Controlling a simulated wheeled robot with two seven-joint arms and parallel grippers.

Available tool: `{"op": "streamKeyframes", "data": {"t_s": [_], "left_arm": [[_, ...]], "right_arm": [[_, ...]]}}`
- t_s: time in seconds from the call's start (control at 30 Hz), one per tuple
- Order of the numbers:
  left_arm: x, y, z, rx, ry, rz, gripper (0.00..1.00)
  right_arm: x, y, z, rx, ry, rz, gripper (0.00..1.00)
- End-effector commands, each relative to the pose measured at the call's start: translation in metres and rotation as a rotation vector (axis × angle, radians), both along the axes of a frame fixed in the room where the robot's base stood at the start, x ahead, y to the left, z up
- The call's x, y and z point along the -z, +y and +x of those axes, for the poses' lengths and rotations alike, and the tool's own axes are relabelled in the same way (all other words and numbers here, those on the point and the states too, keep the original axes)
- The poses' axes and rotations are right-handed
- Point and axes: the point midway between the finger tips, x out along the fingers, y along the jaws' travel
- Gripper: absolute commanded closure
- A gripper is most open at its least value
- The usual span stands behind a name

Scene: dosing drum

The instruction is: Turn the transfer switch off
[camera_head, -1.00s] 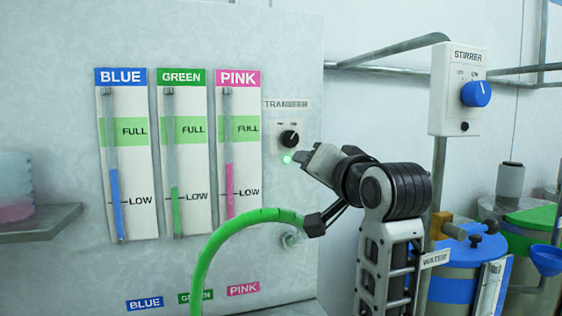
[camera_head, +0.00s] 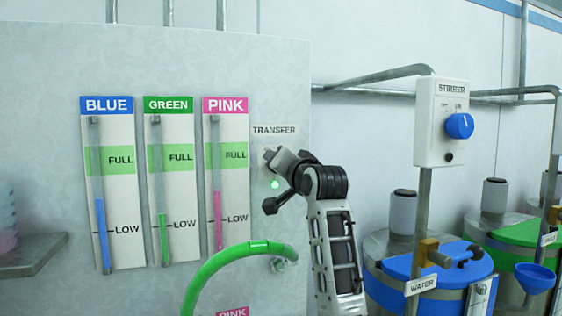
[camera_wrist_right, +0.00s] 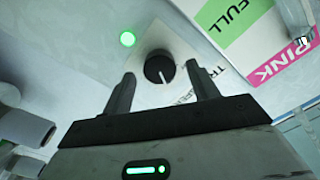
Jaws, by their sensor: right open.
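The transfer switch is a black round knob (camera_wrist_right: 160,68) with a white pointer line, on a white plate below the TRANSFER label (camera_head: 274,130). In the head view my right gripper (camera_head: 270,154) covers the knob. A green lamp (camera_head: 275,184) is lit just below the plate; it also shows in the right wrist view (camera_wrist_right: 127,39). My right gripper (camera_wrist_right: 166,82) is open, its two fingers on either side of the knob. I cannot tell whether they touch it. My left gripper is not in view.
Blue, green and pink level gauges (camera_head: 226,185) are left of the switch. A green hose (camera_head: 235,262) arches below it. The stirrer box (camera_head: 440,120) with a blue knob stands on a post to the right, above a blue drum (camera_head: 440,270) and a green-lidded drum.

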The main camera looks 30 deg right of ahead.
Motion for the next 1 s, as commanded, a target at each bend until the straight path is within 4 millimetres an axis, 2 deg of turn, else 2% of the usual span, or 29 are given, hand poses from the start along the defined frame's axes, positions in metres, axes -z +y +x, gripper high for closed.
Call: {"op": "streamKeyframes", "data": {"t_s": [0.13, 0.43, 0.47, 0.6, 1.0], "left_arm": [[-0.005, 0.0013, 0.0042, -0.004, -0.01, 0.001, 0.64], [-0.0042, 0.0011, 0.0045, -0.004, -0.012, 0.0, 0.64], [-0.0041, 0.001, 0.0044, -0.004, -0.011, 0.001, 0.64], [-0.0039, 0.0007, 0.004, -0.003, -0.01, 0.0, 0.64], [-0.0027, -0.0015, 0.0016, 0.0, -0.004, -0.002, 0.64]], "right_arm": [[0.0001, -0.0026, 0.0104, 0.0, 0.002, -0.001, 0.41], [0.0005, -0.0029, 0.0123, 0.0, 0.0, -0.001, 0.41], [0.0005, -0.0029, 0.0122, 0.0, 0.0, -0.001, 0.46], [0.0005, -0.0029, 0.0121, 0.0, 0.0, -0.001, 0.85], [0.0006, -0.003, 0.0119, 0.0, 0.014, -0.05, 0.85]]}}
